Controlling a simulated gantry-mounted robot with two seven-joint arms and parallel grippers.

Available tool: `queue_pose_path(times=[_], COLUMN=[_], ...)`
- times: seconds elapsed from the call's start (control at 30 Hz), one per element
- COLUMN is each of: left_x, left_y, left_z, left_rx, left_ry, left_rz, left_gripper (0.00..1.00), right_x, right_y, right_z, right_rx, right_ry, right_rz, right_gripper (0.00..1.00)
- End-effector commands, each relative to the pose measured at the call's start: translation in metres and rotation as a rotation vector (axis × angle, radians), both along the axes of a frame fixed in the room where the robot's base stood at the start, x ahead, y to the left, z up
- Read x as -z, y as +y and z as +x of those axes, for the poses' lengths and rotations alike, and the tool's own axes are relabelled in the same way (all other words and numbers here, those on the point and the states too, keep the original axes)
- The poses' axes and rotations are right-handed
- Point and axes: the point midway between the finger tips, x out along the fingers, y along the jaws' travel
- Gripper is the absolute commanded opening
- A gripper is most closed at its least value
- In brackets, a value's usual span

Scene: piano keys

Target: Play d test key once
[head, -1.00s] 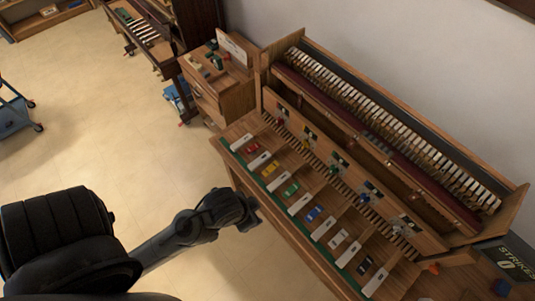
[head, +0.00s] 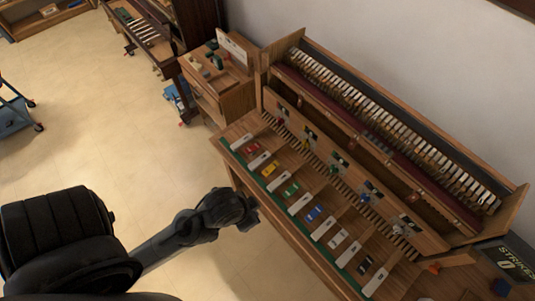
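A row of white test keys with bare wood between them runs diagonally across the front of the wooden piano action. They include a far-left key (head: 241,142), a middle key (head: 301,204) and a near-right key (head: 375,282). Small coloured pieces sit beside the keys, among them red (head: 253,148), yellow (head: 270,169), green (head: 291,188) and blue (head: 314,213). I cannot read which key is d. My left gripper (head: 250,214) is just off the bench's front edge, left of the middle keys and apart from them. Its fingers are too dark and small to judge. My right gripper is not in view.
A dark counter sign reading "STRIKES 0" (head: 512,264) stands at the right. The hammer rack (head: 390,125) rises behind the keys against the wall. A wooden cabinet (head: 218,85) stands at the far left end. Open floor (head: 110,130) lies to the left.

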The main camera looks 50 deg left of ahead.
Motion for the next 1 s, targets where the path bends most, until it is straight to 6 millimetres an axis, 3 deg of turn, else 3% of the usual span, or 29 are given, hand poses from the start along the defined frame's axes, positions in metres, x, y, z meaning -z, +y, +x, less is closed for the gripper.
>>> queue_pose_path(times=[0.9,1.0], left_x=[0.0001,0.0001], left_y=[0.0,0.0], left_z=[0.0,0.0], left_rx=[0.0,0.0], left_ry=[0.0,0.0], left_rz=[0.0,0.0], left_gripper=[0.0,0.0], right_x=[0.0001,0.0], right_y=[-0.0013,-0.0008], right_z=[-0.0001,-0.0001], right_rx=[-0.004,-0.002], right_ry=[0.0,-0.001], right_rz=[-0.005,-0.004], right_gripper=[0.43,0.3])
